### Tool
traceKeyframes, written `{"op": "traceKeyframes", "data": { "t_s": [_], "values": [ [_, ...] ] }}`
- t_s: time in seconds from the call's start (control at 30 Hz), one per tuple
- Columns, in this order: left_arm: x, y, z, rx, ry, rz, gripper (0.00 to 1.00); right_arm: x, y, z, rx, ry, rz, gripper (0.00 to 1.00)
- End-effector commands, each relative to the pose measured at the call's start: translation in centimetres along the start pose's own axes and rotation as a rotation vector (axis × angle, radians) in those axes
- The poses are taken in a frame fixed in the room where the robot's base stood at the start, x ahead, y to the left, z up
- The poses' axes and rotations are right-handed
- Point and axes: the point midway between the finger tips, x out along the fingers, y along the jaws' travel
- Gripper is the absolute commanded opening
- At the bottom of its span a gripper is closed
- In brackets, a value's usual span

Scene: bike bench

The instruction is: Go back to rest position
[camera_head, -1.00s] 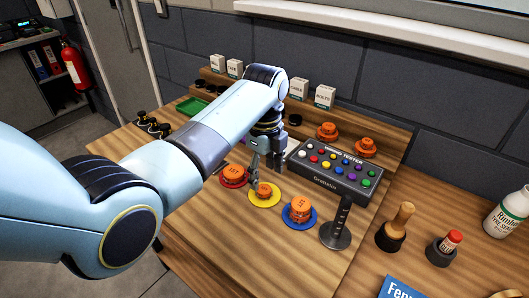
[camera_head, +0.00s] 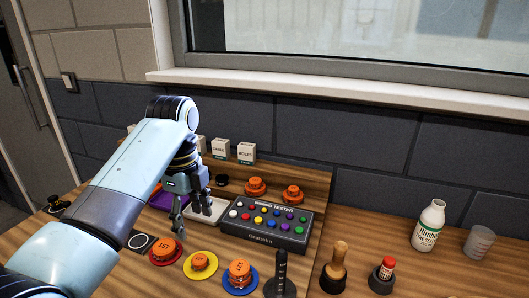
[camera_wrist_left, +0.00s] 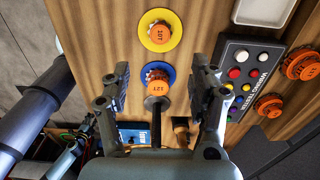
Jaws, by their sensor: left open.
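My left gripper (camera_head: 190,212) is open and empty, fingers down, above the bench. In the head view it overlaps the white tray (camera_head: 213,213), left of the dark tester box (camera_head: 265,236). Three orange pieces stand in front of it on coloured discs: one on red (camera_head: 165,246), one on yellow (camera_head: 200,260), one on blue (camera_head: 240,270). The left wrist view looks down between the open fingers (camera_wrist_left: 157,88) at the blue-disc piece (camera_wrist_left: 158,82); the yellow-disc piece (camera_wrist_left: 159,35) shows beyond. My right gripper is not in view.
A dark post (camera_head: 281,275) stands before the tester. White boxes (camera_head: 220,148) and two orange pieces (camera_head: 256,187) sit behind.

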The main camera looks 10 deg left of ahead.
Motion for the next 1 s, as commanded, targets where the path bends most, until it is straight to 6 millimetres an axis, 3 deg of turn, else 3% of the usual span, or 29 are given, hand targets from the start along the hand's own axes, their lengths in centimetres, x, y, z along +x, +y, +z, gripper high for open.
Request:
{"op": "traceKeyframes", "data": {
  "t_s": [0.17, 0.37, 0.5, 0.6, 1.0],
  "values": [
    [2.1, 3.6, 0.4, -0.206, -0.017, -0.031, 0.61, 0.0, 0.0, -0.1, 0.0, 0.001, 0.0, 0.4],
    [4.0, 12.8, 0.8, -0.746, -0.022, -0.149, 0.61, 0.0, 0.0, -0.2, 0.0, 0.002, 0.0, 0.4],
    [3.3, 17.5, 0.5, -1.026, 0.007, -0.215, 0.61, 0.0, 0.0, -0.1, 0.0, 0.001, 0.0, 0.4],
    [2.5, 19.9, 0.3, -1.169, 0.032, -0.248, 0.61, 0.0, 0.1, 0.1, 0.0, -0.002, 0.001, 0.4],
    [-1.5, 26.9, -0.9, -1.586, 0.149, -0.327, 0.61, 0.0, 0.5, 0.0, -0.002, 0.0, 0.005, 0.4]
  ]
}}
